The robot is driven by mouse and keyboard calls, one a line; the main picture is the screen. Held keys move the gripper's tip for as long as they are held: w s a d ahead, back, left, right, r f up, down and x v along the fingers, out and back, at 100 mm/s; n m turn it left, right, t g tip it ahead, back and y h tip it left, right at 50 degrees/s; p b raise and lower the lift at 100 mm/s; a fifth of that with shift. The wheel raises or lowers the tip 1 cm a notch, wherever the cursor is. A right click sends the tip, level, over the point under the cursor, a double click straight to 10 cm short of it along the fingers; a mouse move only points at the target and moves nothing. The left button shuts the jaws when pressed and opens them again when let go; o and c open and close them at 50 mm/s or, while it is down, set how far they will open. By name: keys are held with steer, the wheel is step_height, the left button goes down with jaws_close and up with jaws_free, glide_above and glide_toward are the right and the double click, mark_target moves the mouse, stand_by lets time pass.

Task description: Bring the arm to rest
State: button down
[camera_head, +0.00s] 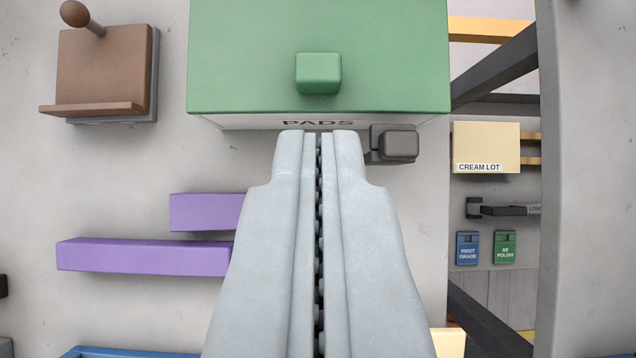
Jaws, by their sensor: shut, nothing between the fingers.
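My gripper (319,140) is in the middle of the view, its two grey fingers side by side and closed together. Nothing shows between the fingertips. The tips lie just below the front edge of a green-lidded box (240,60) marked PADS. I cannot tell whether they touch it. The lid has a small green knob (318,73).
A dark grey block (400,145) sits right of the fingertips. Purple bars (140,257) lie to the left. A brown block with a knobbed handle (100,65) is at upper left. Right are a CREAM LOT box (486,142), blue and green tags (467,248), and dark beams (497,68).

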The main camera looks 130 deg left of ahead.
steer(key=s+d+r+n+t+y, duration=0.1)
steer(key=s+t, duration=0.4)
steer(key=s, duration=1.2)
steer(key=s+d+r+n+t+y, duration=0.1)
steer(key=s+t, duration=0.4)
steer(key=s, duration=1.2)
steer(key=shift+n+y, duration=0.5)
steer(key=shift+n, duration=0.7)
steer(key=shift+r, duration=0.1)
